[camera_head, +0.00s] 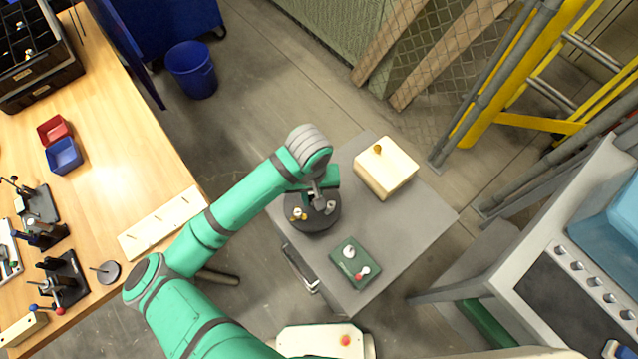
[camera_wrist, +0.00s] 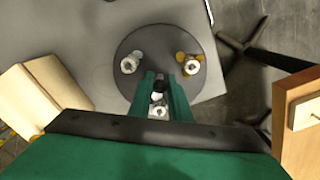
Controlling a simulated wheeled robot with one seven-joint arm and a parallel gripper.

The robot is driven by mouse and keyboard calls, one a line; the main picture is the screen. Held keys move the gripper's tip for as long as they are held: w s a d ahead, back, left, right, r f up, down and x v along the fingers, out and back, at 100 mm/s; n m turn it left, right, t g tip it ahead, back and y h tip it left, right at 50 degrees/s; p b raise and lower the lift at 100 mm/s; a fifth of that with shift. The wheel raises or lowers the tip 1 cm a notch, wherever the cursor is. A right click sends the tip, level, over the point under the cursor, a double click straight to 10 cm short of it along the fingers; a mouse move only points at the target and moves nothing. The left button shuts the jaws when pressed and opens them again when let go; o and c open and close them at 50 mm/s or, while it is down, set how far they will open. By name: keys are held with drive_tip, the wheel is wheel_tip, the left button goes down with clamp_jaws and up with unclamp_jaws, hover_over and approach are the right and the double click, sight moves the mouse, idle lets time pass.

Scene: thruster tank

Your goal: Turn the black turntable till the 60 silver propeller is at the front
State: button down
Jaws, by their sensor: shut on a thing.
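The black turntable (camera_head: 316,226) sits on the grey table's left part; it also shows in the wrist view (camera_wrist: 160,42). In the wrist view, a silver propeller (camera_wrist: 129,65) stands on its left and a brass-coloured one (camera_wrist: 182,57) by a silver piece (camera_wrist: 191,67) on its right. Another silver piece (camera_wrist: 158,111) shows between my fingers. Numbers are too small to read. My gripper (camera_wrist: 160,80) reaches down over the turntable, shut on a small dark upright part (camera_wrist: 159,86), seemingly a post of the turntable. My fingers partly hide the near side of the turntable.
On the grey table (camera_head: 420,215) stand a cream box (camera_head: 388,172) with a brass knob and a green panel (camera_head: 345,262) with a white knob and a red-tipped lever. The wooden bench (camera_head: 120,130) is at left. A sink unit (camera_head: 590,240) stands at right.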

drive_tip(key=n, duration=0.3)
idle(0.4)
drive_tip(key=shift+n, duration=0.3)
drive_tip(key=shift+n, duration=1.7)
drive_tip(key=shift+n, duration=1.7)
